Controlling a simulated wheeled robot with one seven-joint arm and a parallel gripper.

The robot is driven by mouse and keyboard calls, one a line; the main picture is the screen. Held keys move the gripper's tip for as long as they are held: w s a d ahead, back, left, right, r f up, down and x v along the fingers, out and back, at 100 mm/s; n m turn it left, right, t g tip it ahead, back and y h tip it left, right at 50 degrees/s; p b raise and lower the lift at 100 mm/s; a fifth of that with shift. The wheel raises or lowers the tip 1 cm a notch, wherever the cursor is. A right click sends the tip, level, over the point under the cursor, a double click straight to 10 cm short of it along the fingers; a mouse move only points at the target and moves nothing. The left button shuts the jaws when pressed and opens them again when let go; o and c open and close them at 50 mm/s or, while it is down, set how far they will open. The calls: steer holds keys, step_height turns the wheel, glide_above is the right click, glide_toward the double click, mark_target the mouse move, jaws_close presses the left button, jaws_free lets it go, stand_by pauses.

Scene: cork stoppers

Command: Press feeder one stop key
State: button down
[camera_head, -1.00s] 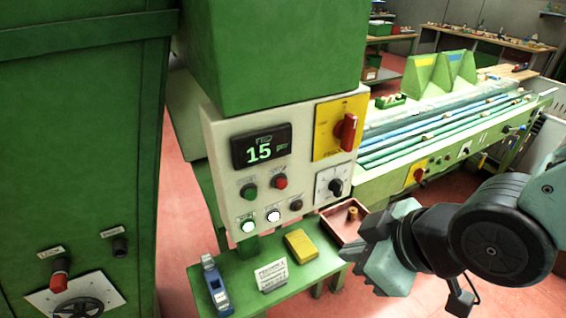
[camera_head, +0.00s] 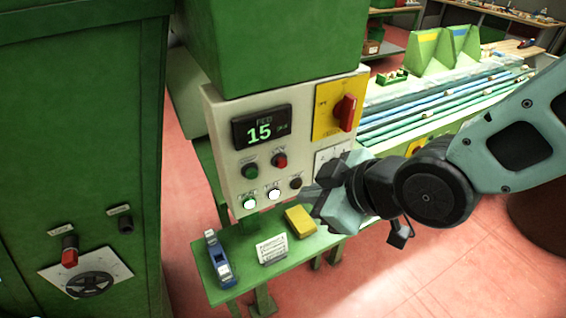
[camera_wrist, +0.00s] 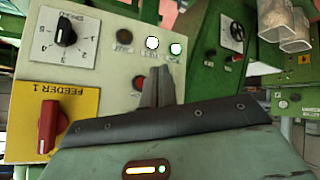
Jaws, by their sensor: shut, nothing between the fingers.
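The cream control panel (camera_head: 222,113) carries a display reading 15. Its upper button row has a green button (camera_head: 250,171) and a red button (camera_head: 279,160). In the wrist view the panel appears upside down, with a yellow FEEDER 1 plate (camera_wrist: 76,98), and the red button (camera_wrist: 138,82) shows left of the fingers. My gripper (camera_head: 308,192) is shut and empty, by the panel's lower right corner. Its fingers (camera_wrist: 157,70) hide the green button in the wrist view. Button labels are too small to read.
A red rotary switch (camera_head: 345,112) projects from the panel's yellow plate. Below is a green table (camera_head: 236,258) with a blue tool (camera_head: 217,260), a small sign (camera_head: 272,249) and a yellow block (camera_head: 300,219). A green cabinet (camera_head: 75,150) stands left.

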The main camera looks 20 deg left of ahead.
steer(key=shift+w+a, duration=1.65)
steer(key=shift+a, duration=0.25)
stand_by(0.7)
steer(key=shift+w+a+b, duration=0.25)
steer(key=shift+a+b, duration=0.1)
steer(key=shift+w+a, duration=0.3)
stand_by(0.8)
steer(key=shift+s+d, duration=0.55)
steer(key=shift+d, duration=0.05)
stand_by(0.4)
steer(key=shift+s+d+b, duration=0.4)
steer(key=shift+s+d, duration=1.25)
steer(key=shift+d, duration=0.3)
